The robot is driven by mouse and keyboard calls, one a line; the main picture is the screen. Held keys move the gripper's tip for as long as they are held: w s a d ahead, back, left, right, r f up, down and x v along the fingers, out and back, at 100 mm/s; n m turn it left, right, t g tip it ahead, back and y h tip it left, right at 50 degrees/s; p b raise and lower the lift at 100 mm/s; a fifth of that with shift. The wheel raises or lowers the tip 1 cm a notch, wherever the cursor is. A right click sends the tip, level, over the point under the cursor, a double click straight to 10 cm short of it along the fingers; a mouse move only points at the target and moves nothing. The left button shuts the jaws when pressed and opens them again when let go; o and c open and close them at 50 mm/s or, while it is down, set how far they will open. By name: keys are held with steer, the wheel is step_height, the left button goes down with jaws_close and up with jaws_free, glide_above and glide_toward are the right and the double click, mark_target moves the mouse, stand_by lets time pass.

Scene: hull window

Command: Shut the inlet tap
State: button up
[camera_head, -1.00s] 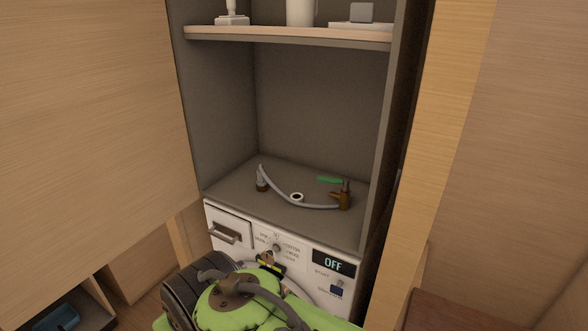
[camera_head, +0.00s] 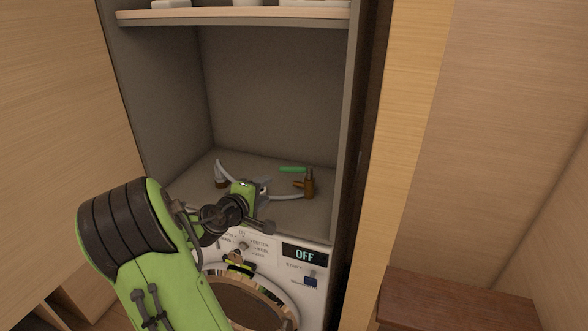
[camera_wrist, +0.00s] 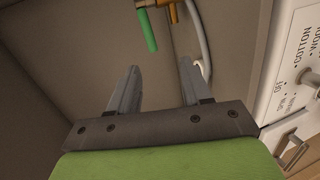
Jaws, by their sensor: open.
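The inlet tap (camera_head: 309,184) is a small brass fitting on the surface above the washing machine, at the right of the alcove. Its green lever (camera_head: 292,169) points left from the tap's top. In the wrist view the green lever (camera_wrist: 147,30) and part of the brass body (camera_wrist: 174,12) show at the top edge, beyond the fingertips. My gripper (camera_wrist: 158,75) is open and empty, with clear space between its two grey fingers. In the head view my gripper (camera_head: 265,186) is over the surface, left of the tap and apart from it.
A grey hose (camera_head: 290,197) runs from the tap leftward, partly hidden behind my gripper. The washing machine (camera_head: 304,256) reads OFF. A shelf (camera_head: 235,16) spans above. The alcove's right wall (camera_head: 340,130) stands close to the tap.

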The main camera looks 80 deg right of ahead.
mark_target(296, 167)
steer(key=shift+n+g+h, duration=0.3)
steer(key=shift+n+h, duration=0.2)
steer(key=x, duration=1.1)
steer(key=p+x, duration=0.1)
steer(key=x, duration=0.5)
steer(key=shift+s+d+r, duration=0.25)
steer(key=shift+s, duration=0.2)
jaws_close()
